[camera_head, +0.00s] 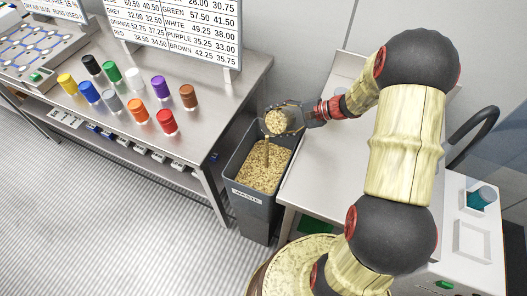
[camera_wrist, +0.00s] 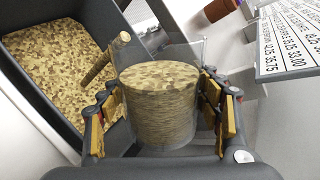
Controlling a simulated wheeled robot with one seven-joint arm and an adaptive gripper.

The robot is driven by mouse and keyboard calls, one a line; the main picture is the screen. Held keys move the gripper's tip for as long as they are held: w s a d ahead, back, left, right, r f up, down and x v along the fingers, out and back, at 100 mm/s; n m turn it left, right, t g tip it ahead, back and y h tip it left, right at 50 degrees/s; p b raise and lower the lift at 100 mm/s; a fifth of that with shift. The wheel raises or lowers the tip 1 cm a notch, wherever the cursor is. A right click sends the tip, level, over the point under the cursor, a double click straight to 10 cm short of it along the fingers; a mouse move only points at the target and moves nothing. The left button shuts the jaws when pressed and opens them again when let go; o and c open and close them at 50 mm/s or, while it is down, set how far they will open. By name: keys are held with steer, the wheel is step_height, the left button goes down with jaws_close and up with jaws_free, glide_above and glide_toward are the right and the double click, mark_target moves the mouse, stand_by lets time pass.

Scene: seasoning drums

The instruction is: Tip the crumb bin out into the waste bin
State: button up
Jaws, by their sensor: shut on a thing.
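The waste bin (camera_head: 248,213) is a dark grey open bin marked WASTE, standing on the floor between the two tables. It is filled high with tan crumbs, and its inside also shows in the wrist view (camera_wrist: 22,58). The crumb bin (camera_head: 277,122) is a clear round container above the waste bin. It is tilted, and a stream of crumbs falls from it into the waste bin. In the wrist view the crumb bin (camera_wrist: 160,100) still holds a good amount of crumbs. My gripper (camera_head: 296,119) is shut on the crumb bin, with a finger on each side.
Several coloured drums stand on the left steel table (camera_head: 212,92), below a board of numbers (camera_head: 180,30). Another steel table (camera_head: 325,165) is right of the waste bin.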

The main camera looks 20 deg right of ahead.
mark_target(267, 126)
steer(key=shift+s+a+f+n+t+h+b, duration=0.1)
steer(key=shift+f+n+t+h+b, duration=0.25)
steer(key=shift+b, duration=0.5)
steer(key=shift+a+n+t+h+b, duration=0.15)
steer(key=shift+n+h+b, duration=0.25)
steer(key=shift+b, duration=0.4)
stand_by(1.2)
steer(key=shift+s+a+f+n+t+h+b, duration=0.4)
steer(key=shift+a+h+b, duration=0.2)
steer(key=shift+b, duration=1.45)
steer(key=shift+s+a+r+n+t+h+b, duration=0.15)
steer(key=shift+s+a+r+n+t+h, duration=0.1)
steer(key=shift+r+n+h, duration=0.15)
steer(key=shift+s+a+r+n+t+h+b, duration=0.15)
steer(key=shift+r+n+t+h, duration=0.1)
steer(key=shift+r+h, duration=0.2)
stand_by(2.2)
